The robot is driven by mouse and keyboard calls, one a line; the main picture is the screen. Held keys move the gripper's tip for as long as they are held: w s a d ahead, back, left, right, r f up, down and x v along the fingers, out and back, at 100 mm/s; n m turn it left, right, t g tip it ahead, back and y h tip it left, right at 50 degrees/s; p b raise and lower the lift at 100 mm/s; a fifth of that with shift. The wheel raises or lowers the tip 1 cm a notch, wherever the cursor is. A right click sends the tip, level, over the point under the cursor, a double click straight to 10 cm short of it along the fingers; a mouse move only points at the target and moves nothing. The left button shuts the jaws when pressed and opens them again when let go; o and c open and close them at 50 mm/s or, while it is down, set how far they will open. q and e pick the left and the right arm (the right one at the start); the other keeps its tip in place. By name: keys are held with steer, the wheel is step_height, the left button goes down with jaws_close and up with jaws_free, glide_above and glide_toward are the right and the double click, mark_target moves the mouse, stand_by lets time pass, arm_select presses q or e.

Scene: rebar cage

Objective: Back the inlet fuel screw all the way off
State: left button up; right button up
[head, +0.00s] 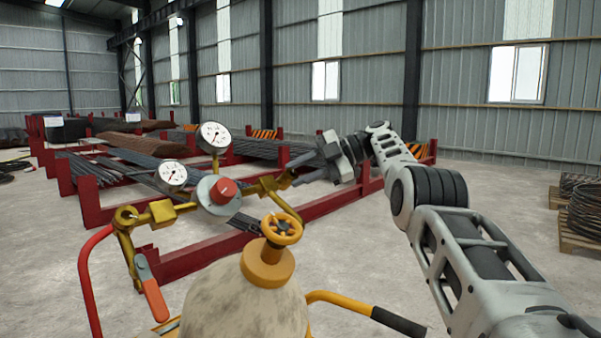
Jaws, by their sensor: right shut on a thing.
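A brass fuel regulator with a grey body and a red knob (224,190) stands above the gas cylinder (246,302). Two round gauges, an upper one (214,136) and a lower one (172,176), rise from it. A brass inlet fitting (264,186) runs to the right from the regulator. My right gripper (297,170) reaches in from the right, its dark fingers closed at the outer end of this fitting, on what looks like the inlet fuel screw (285,180). The fingers partly hide the screw, so its thread cannot be seen. My left gripper is not in view.
A yellow valve handwheel (282,228) sits on the cylinder top, just below the fitting. A red hose (86,285) and an orange-handled lever (152,294) are at the left. Red racks with rebar (185,262) stand behind. The concrete floor at centre right is clear.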

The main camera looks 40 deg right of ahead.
stand_by(0.4)
steer(key=o, duration=1)
steer(key=shift+a, duration=0.1)
steer(key=shift+c, duration=0.2)
steer(key=shift+r, duration=0.1)
